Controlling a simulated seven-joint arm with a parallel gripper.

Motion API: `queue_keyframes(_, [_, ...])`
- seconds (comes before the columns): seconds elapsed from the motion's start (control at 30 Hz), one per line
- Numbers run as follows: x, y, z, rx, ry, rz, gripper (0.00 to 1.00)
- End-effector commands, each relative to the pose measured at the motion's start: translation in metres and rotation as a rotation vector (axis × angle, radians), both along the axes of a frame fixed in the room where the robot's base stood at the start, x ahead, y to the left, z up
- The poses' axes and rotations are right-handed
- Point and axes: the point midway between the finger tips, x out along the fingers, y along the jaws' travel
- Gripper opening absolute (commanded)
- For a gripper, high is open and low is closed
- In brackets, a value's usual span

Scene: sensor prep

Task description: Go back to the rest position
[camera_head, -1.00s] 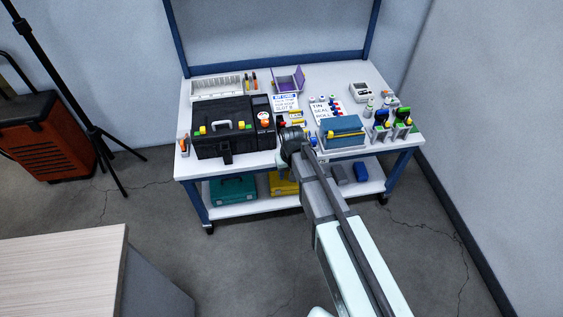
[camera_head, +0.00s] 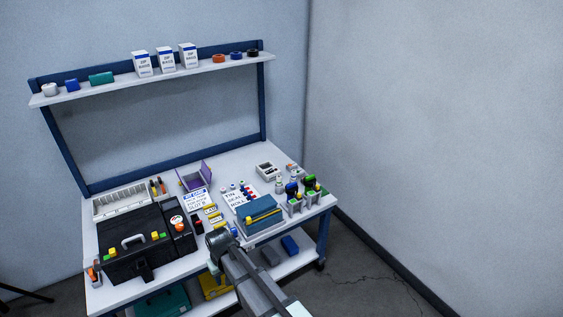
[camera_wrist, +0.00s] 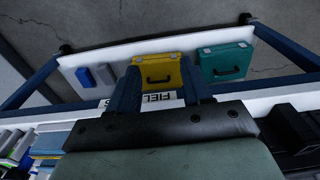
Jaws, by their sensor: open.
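My arm reaches up from the bottom of the head view, and its end (camera_head: 218,240) is at the front edge of the workbench (camera_head: 107,296). In the wrist view my gripper (camera_wrist: 160,82) shows two dark blue fingers set apart, with nothing between them that I can see as held. The fingers point over the bench's front edge, with a yellow case (camera_wrist: 160,72) on the lower shelf beyond them. In the head view the fingertips are hidden behind my wrist.
On the bench are a black toolbox (camera_head: 150,245), a purple open box (camera_head: 194,177), a blue case (camera_head: 258,212) and bottles in holders at the right. A teal case (camera_wrist: 226,62) is on the lower shelf (camera_wrist: 118,52). An upper shelf (camera_head: 180,75) holds boxes and tape rolls. Floor at the right is clear.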

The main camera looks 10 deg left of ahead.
Motion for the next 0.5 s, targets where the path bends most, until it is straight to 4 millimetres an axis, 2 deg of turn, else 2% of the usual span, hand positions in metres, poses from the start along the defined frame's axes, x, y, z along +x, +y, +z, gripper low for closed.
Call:
queue_keyframes(0.13, [-0.004,-0.005,0.002,0.006,-0.006,0.001,0.49])
queue_keyframes(0.23, [-0.023,-0.024,0.003,0.005,-0.005,0.001,0.49])
queue_keyframes(0.37, [-0.045,-0.055,-0.024,-0.029,0.027,-0.007,0.49])
queue_keyframes(0.5, [-0.060,-0.104,-0.054,-0.070,0.070,-0.048,0.49])
